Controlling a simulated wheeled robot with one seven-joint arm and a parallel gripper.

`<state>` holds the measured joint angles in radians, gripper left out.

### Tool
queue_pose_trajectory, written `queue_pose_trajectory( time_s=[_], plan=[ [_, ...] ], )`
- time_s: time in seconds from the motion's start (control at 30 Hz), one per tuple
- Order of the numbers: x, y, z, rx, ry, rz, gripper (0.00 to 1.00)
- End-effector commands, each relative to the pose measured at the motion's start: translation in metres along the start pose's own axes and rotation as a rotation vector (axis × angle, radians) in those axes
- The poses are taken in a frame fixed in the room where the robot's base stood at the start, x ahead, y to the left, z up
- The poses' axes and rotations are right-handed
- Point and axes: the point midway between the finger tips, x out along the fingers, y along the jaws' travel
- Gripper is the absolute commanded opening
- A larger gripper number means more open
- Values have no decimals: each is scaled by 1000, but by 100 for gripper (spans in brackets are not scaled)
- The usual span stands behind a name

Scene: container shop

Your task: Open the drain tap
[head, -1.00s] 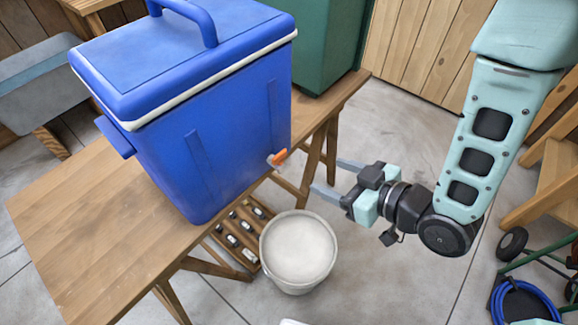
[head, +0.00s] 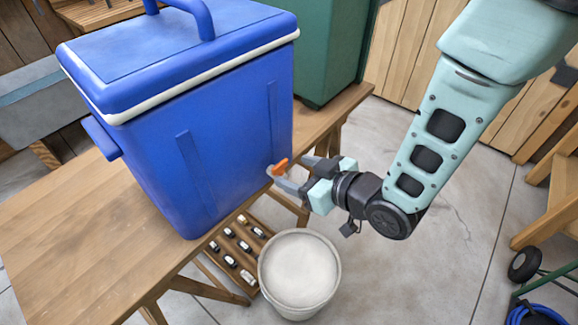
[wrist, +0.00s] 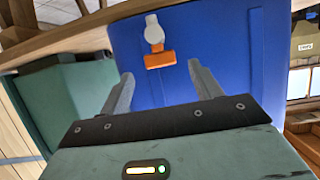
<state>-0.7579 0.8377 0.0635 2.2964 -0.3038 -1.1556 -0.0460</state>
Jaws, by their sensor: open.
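A blue cooler (head: 200,140) with a closed lid stands on a wooden table. Its drain tap is low on the side facing my gripper, with an orange lever (head: 278,167). In the wrist view the tap has a pale body (wrist: 153,32) and the orange lever (wrist: 160,60) shows crosswise below it. My gripper (head: 294,172) is open and close to the tap. In the wrist view its two fingers (wrist: 161,69) point at the cooler, one each side of the lever's line. I see no clear contact with the lever.
A pale bucket (head: 298,235) stands on the floor below the tap. A rack of several small bottles (head: 237,243) is under the wooden table (head: 70,240). A green container (head: 318,45) stands behind the cooler.

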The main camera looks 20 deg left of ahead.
Motion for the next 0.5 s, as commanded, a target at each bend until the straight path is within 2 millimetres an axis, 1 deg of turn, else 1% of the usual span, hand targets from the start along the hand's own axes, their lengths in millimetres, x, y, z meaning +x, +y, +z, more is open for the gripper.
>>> queue_pose_trajectory(
  time_s=[0.03, 0.1, 0.2, 0.3, 0.5],
  plan=[
    [8, -1, 0, -1, -1, -1, 64],
    [17, 0, 0, -1, 0, -1, 64],
    [26, 0, 0, 0, -1, 0, 64],
    [31, 0, 0, 0, 0, -1, 64],
    [33, 0, 0, 0, 0, 0, 64]
  ],
)
